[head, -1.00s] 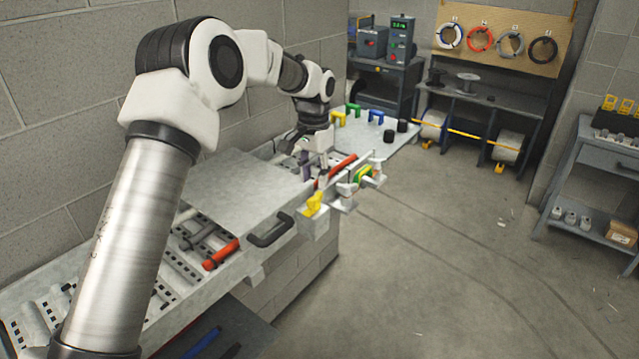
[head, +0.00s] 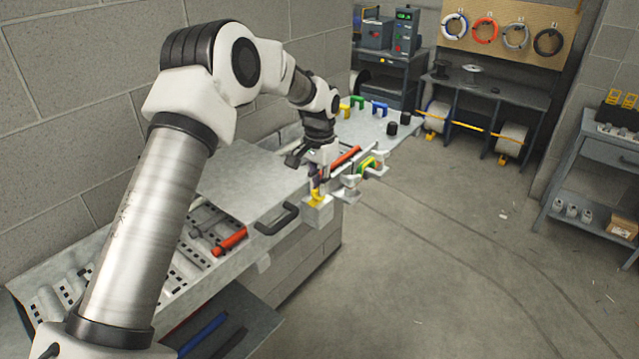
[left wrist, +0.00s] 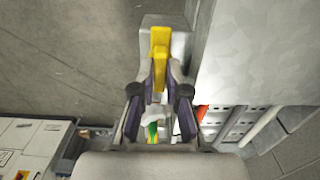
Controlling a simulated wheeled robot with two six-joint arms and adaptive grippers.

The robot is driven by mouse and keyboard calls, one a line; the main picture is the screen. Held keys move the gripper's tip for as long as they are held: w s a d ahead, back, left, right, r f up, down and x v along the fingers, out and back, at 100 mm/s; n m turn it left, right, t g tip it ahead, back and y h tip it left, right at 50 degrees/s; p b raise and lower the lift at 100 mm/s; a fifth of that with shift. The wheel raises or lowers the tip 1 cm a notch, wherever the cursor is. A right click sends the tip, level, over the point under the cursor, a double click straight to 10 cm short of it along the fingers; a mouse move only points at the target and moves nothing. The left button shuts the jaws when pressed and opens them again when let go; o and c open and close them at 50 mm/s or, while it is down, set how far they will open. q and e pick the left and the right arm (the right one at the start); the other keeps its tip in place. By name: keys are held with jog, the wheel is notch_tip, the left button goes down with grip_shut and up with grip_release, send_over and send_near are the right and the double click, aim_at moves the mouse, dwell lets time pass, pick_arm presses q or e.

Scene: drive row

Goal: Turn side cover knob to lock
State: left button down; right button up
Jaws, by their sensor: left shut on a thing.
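The yellow knob (head: 316,196) sits on a light grey block at the outer front edge of the workbench, beside the flat grey cover (head: 245,180). In the left wrist view the knob (left wrist: 160,45) stands between the fingertips of my left gripper (left wrist: 160,80), which is shut on it. In the head view my left gripper (head: 318,176) is at the knob, coming down from above, and partly hides it. The cover also shows in the left wrist view (left wrist: 260,50), to the right of the knob. My right gripper is not in view.
A black handle (head: 277,220) is on the cover's front edge. A red bar (head: 345,158) and a green and yellow part (head: 367,164) are just beyond the knob. Another red piece (head: 230,241) lies in the slotted bed.

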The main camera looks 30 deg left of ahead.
pick_arm(q)
jog(key=shift+m, duration=0.3)
jog(key=m, duration=0.3)
jog(key=shift+m, duration=0.3)
jog(key=m, duration=0.4)
jog(key=shift+m, duration=0.3)
jog(key=m, duration=0.4)
jog(key=shift+m, duration=2.5)
jog(key=c, duration=1.2)
grip_release()
